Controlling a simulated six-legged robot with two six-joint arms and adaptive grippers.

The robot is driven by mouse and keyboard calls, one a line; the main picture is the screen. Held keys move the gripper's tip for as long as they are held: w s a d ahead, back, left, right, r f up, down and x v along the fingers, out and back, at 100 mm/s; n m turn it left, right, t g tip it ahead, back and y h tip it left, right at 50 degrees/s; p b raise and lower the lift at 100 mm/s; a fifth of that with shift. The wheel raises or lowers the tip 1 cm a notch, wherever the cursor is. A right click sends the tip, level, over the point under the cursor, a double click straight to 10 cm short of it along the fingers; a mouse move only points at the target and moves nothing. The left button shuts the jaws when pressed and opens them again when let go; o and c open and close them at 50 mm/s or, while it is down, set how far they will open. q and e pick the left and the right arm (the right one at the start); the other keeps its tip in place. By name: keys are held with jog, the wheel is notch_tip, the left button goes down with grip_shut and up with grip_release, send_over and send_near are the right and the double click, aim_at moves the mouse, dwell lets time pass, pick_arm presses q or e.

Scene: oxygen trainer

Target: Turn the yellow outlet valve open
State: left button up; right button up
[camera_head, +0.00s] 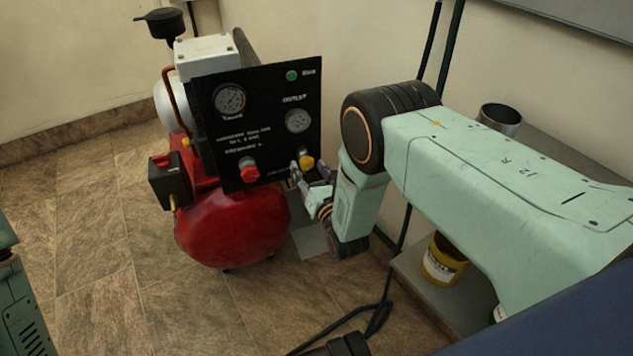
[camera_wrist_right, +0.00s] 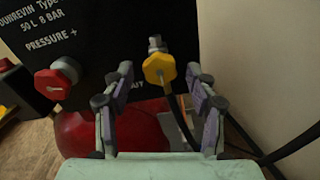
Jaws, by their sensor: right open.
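The yellow outlet valve (camera_head: 307,161) is a knob at the lower right of the black panel (camera_head: 270,110) on a red compressor. In the right wrist view the yellow valve (camera_wrist_right: 159,68) sits ahead, between and beyond my fingertips. My right gripper (camera_head: 302,172) is open just in front of the valve; in the wrist view its two fingers (camera_wrist_right: 164,80) stand wide apart, with nothing between their pads. I cannot tell whether a finger touches the valve. My left gripper is not in view; only a piece of my left arm shows at the left edge.
A red knob (camera_head: 249,170) is left of the valve on the panel, also in the wrist view (camera_wrist_right: 54,80). The red tank (camera_head: 230,225) is below. A black hose (camera_wrist_right: 187,115) hangs beside the valve. A shelf with a yellow can (camera_head: 443,262) stands right.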

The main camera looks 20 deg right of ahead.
jog(key=s, duration=1.1)
jog(key=shift+s+d, duration=0.2)
